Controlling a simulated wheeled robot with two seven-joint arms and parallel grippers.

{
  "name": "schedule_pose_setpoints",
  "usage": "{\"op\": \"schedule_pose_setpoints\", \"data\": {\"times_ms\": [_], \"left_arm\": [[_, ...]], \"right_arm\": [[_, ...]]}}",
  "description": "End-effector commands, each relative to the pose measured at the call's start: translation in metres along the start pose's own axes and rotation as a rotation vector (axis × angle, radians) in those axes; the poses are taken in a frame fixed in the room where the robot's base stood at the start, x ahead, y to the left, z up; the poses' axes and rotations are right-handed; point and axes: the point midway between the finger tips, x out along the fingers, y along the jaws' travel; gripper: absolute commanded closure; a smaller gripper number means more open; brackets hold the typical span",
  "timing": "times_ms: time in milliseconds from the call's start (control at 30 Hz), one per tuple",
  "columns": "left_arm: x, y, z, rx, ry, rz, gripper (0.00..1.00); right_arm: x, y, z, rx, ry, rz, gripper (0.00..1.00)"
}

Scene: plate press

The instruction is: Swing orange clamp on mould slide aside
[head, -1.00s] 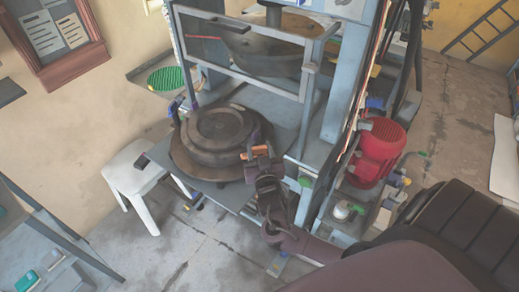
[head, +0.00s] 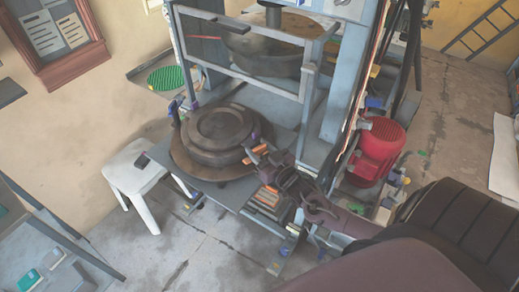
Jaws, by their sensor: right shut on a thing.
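The round dark mould (head: 217,135) lies flat on a brown disc on the grey slide plate (head: 238,196) of the press. The orange clamp (head: 260,149) is at the right side of the mould, beside its rim. My right gripper (head: 266,160) reaches in from the lower right and is shut on the orange clamp. The fingers hide part of the clamp, and I cannot tell whether it touches the mould. Another clamp (head: 176,110) with purple and blue parts stands at the mould's left edge. My left gripper is out of view.
The press frame with its guard (head: 250,72) rises behind the mould. A white stool (head: 135,172) is left of the slide. Orange and grey bars (head: 268,203) lie at the slide's front right.

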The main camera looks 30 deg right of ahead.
Motion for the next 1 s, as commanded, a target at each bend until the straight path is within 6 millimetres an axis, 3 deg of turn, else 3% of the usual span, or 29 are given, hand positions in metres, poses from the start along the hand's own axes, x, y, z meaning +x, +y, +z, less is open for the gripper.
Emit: {"op": "schedule_pose_setpoints", "data": {"times_ms": [333,367,533,833,1000], "left_arm": [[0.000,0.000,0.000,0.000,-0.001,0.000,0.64],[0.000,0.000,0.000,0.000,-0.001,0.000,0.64],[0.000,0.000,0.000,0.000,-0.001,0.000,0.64],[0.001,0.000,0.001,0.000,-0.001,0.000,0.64],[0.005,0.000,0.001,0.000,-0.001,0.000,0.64]], "right_arm": [[0.000,0.000,-0.001,0.000,0.001,-0.004,0.79],[0.000,0.000,-0.001,0.000,0.001,-0.004,0.55],[0.000,0.000,-0.001,0.000,0.001,-0.004,0.35],[-0.002,0.000,0.000,0.000,0.000,-0.003,0.35],[-0.019,0.000,0.003,0.000,-0.003,-0.004,0.35]]}}
